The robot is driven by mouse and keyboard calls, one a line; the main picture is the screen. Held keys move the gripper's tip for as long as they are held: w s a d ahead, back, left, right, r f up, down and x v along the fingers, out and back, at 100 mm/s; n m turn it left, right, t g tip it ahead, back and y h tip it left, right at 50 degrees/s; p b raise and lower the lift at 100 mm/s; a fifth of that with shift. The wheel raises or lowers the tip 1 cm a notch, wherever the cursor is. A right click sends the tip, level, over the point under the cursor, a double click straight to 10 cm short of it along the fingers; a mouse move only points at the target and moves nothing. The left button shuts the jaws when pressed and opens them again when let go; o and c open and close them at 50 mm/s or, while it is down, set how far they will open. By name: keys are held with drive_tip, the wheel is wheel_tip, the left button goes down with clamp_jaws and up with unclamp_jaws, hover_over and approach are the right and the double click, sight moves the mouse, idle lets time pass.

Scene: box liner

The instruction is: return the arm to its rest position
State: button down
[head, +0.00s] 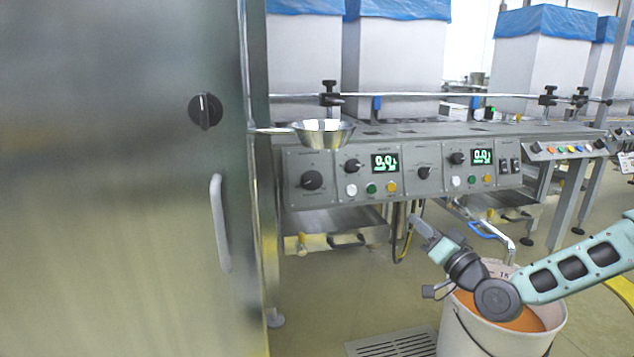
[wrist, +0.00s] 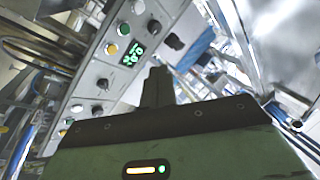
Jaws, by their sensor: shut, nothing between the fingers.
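My arm (head: 575,272) reaches in from the right edge of the head view, above a white bucket (head: 470,335) of orange contents. My gripper (head: 424,228) points up and left toward the machine's front panel, apart from it. In the wrist view the fingers of my gripper (wrist: 158,88) are together, with nothing held. The control panel (wrist: 110,55) with its buttons and green display shows behind them.
A large steel cabinet door (head: 110,180) with a knob and handle fills the left. White boxes with blue liners (head: 400,55) stand behind. A floor drain (head: 395,345) lies left of the bucket.

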drive_tip(key=s+a+f+n+g+h+p, duration=0.1)
drive_tip(key=s+a+f+n+g+p, duration=0.2)
drive_tip(key=s+a+n+g+p, duration=0.7)
drive_tip(key=s+d+r+g+h+p, duration=0.1)
drive_tip(key=s+r+g+h, duration=0.25)
drive_tip(key=s, duration=0.55)
drive_tip(key=s+r+m+g+h, duration=0.15)
drive_tip(key=s+r, duration=0.35)
drive_tip(key=s, duration=0.5)
drive_tip(key=s+d+r+g+h+p, duration=0.1)
drive_tip(key=s+r+g+h, duration=0.3)
drive_tip(key=s, duration=0.5)
wheel_tip(320, 180, up, 39)
drive_tip(key=s+p, duration=0.1)
drive_tip(key=p, duration=3.6)
drive_tip(key=shift+f+y, duration=0.2)
drive_tip(key=shift+y, duration=0.1)
drive_tip(key=shift+d, duration=0.1)
